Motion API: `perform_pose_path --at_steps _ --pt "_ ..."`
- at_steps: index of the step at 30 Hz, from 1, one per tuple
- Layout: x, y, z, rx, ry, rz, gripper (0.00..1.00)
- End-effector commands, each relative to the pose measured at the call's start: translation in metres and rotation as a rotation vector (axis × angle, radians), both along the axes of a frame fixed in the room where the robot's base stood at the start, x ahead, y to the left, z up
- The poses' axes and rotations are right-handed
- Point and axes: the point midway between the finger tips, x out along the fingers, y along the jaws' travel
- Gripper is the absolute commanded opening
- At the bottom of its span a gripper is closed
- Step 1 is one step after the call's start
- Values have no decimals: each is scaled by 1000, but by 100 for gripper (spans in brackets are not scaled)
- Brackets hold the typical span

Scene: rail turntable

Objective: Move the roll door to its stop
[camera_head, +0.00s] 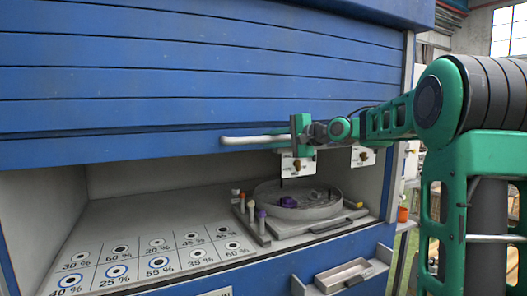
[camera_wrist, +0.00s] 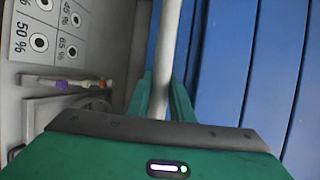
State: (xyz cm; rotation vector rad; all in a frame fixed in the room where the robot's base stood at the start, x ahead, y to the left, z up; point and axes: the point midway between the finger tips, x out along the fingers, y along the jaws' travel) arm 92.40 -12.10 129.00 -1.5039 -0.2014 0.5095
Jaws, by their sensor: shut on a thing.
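The blue slatted roll door (camera_head: 190,85) covers the upper part of the cabinet opening, and its lower edge stands well above the work surface. A pale horizontal bar handle (camera_head: 255,140) runs along the door near that edge. My gripper (camera_head: 302,135) is at the right part of the handle. In the wrist view the handle (camera_wrist: 168,50) passes between the two green fingers of my gripper (camera_wrist: 163,100), which are shut on it. The door's slats (camera_wrist: 245,60) fill the right side of that view. The part of the handle inside the jaws is partly hidden.
Below the door, the work surface (camera_head: 115,225) carries a grid of percent-marked spots. A round turntable tray (camera_head: 295,212) holds a purple piece (camera_head: 289,202). Small coloured pegs (camera_head: 251,212) stand left of it. A drawer or bin (camera_head: 343,275) juts from the front at lower right.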

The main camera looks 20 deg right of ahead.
Motion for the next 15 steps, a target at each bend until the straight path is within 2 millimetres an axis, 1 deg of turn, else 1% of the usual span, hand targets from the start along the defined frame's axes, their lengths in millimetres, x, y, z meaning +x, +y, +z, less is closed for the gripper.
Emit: perform_pose_path --at_steps 1,9,10,12,15 --pt "0 1 2 0 -4 2 0" --pt "0 -2 2 1 -5 0 0" --pt "0 -2 2 1 -5 0 25" --pt "0 -2 2 1 -4 0 39" --pt "0 -3 1 2 -4 -1 39"
